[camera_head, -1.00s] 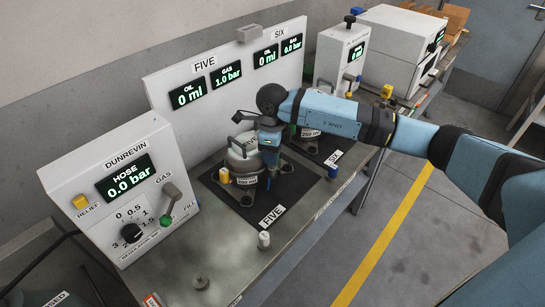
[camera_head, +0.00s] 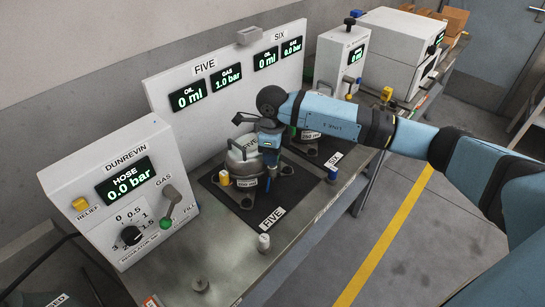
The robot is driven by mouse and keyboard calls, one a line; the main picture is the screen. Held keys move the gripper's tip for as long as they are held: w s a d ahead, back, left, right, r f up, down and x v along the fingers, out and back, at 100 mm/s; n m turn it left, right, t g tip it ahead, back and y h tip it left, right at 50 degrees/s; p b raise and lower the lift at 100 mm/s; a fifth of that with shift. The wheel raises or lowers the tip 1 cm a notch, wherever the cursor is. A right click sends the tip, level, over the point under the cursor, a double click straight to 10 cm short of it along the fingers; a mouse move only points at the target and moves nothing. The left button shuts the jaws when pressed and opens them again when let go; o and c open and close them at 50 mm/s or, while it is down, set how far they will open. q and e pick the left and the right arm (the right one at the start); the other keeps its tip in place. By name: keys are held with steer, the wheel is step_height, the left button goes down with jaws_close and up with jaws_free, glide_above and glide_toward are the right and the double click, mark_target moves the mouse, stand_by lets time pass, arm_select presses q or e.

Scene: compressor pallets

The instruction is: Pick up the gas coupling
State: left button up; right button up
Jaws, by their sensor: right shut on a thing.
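My right gripper (camera_head: 269,165) reaches in from the right and points down at the front right side of compressor FIVE (camera_head: 244,160). It is shut on a small blue piece (camera_head: 268,184) low at the compressor's side; the jaws and arm hide most of it. I cannot tell whether this piece is the gas coupling, or whether it is clear of the compressor. A yellow cap (camera_head: 225,178) is at the compressor's left side. A small white-topped fitting (camera_head: 264,242) stands on the bench in front. My left gripper is not in view.
The white Dunrevin box (camera_head: 125,190) stands at the left, its hose display reading 0.0 bar. A display panel (camera_head: 225,85) rises behind the compressors. Compressor SIX is partly hidden behind my arm, with a blue cap (camera_head: 333,173) near it. A grey disc (camera_head: 201,284) lies at the bench front.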

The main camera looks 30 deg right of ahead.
step_height(320, 180, up, 19)
steer(key=b, duration=0.2)
steer(key=shift+f, duration=0.15)
steer(key=shift+f, duration=0.1)
